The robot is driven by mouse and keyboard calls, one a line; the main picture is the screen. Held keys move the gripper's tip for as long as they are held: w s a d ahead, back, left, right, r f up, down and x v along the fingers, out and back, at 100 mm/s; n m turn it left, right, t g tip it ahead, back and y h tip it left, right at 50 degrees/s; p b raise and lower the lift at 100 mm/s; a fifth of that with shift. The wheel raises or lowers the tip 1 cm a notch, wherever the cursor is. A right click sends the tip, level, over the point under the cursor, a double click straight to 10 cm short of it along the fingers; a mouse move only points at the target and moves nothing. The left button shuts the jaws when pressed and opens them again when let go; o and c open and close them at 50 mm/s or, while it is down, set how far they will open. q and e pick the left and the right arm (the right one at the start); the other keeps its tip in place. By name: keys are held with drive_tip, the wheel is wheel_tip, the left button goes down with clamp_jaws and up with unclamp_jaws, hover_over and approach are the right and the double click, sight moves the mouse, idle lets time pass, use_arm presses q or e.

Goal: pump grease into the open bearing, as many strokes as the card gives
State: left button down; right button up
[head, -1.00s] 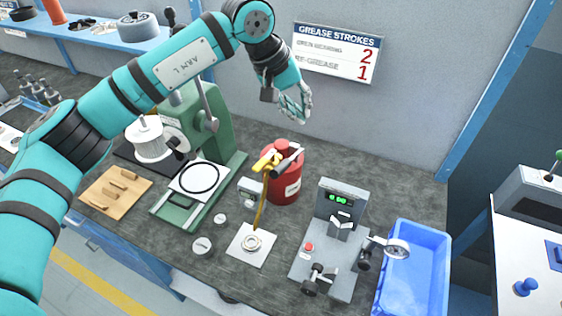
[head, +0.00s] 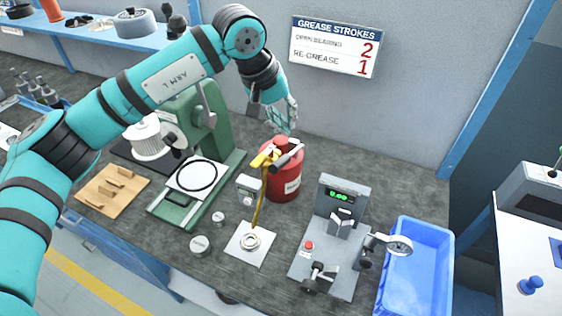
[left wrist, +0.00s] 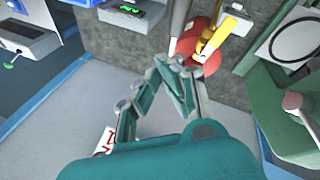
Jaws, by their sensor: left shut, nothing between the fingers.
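The red grease pump (head: 284,177) stands on the bench, with a dark lever handle (head: 287,156) and a yellow head and spout (head: 261,190) reaching down to the bearing. The open bearing (head: 250,241) lies on a white square pad (head: 262,255). My left gripper (head: 289,128) is shut and empty, just above the pump's top and lever. The left wrist view shows its closed fingertips (left wrist: 177,62) close to the lever (left wrist: 178,25) in the picture; contact cannot be told. The card (head: 335,47) reads open bearing 2, re-grease 1. My right gripper is not in view.
A green press (head: 202,125) stands left of the pump. A grey test stand (head: 340,205) with a green display and a blue bin (head: 416,265) are to the right. Small round tins (head: 200,246) and a wooden board (head: 103,203) lie at the front left.

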sight(288, 157)
use_arm(q)
drive_tip(key=f+b, duration=0.1)
drive_tip(key=s+f, duration=0.1)
drive_tip(key=shift+a+f+b, duration=0.2)
drive_tip(key=shift+f+b, duration=0.1)
drive_tip(key=shift+b, duration=0.05)
drive_tip(key=shift+s+a+f+b, duration=0.1)
drive_tip(key=shift+s+f+b, duration=0.15)
drive_tip(key=shift+f+b, duration=0.25)
drive_tip(key=shift+r, duration=0.1)
idle(0.8)
drive_tip(key=shift+s+a+f+b, duration=0.1)
drive_tip(key=shift+s+f+b, duration=0.1)
drive_tip(key=shift+f+b, duration=0.35)
drive_tip(key=shift+r, duration=0.15)
